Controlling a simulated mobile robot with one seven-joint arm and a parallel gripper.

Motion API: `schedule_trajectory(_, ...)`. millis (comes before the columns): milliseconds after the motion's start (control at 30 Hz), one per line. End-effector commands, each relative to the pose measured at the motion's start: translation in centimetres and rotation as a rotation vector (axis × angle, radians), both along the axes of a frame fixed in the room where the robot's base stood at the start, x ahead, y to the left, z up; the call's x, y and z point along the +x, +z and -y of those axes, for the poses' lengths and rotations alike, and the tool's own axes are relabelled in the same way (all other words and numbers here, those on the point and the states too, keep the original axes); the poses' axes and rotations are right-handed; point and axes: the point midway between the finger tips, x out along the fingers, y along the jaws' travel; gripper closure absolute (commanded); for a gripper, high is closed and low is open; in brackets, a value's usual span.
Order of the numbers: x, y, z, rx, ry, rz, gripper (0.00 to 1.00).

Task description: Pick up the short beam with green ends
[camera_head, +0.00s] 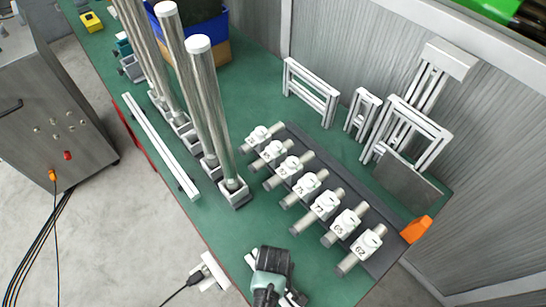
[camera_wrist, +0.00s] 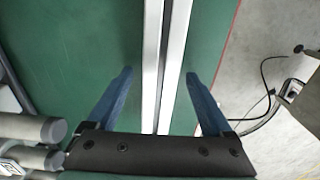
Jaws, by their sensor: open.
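A slim pale beam (camera_head: 160,145) with a lengthwise groove lies on the green bench near its left edge in the head view. A pale grooved beam also runs up the middle of the wrist view (camera_wrist: 174,60), between the blue fingers of my gripper (camera_wrist: 164,75). My gripper is open, with a finger to each side of the beam and a visible gap on both sides. The beam's far end is out of the wrist view and its near part is hidden behind my gripper. I cannot make out green ends on it.
Tall metal posts (camera_head: 212,100) stand right of the beam. Numbered cylindrical gauges (camera_head: 305,187) sit in a dark rack. White frames (camera_head: 312,90) stand behind. A teal and black object (camera_head: 270,270) is at the front. Rounded grey cylinders (camera_wrist: 48,130) are close left of my gripper.

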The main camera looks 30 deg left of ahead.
Motion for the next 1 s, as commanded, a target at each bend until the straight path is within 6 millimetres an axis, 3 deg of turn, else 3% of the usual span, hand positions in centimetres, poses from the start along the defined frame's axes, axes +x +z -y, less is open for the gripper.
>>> schedule_trajectory(267, 0.05, -0.23, -0.01, 0.001, 0.000, 0.001, 0.15)
schedule_trajectory(733, 0.02, -0.22, 0.00, 0.001, 0.000, 0.001, 1.00)
schedule_trajectory(1000, 0.07, -0.17, -0.03, 0.000, 0.000, 0.002, 1.00)
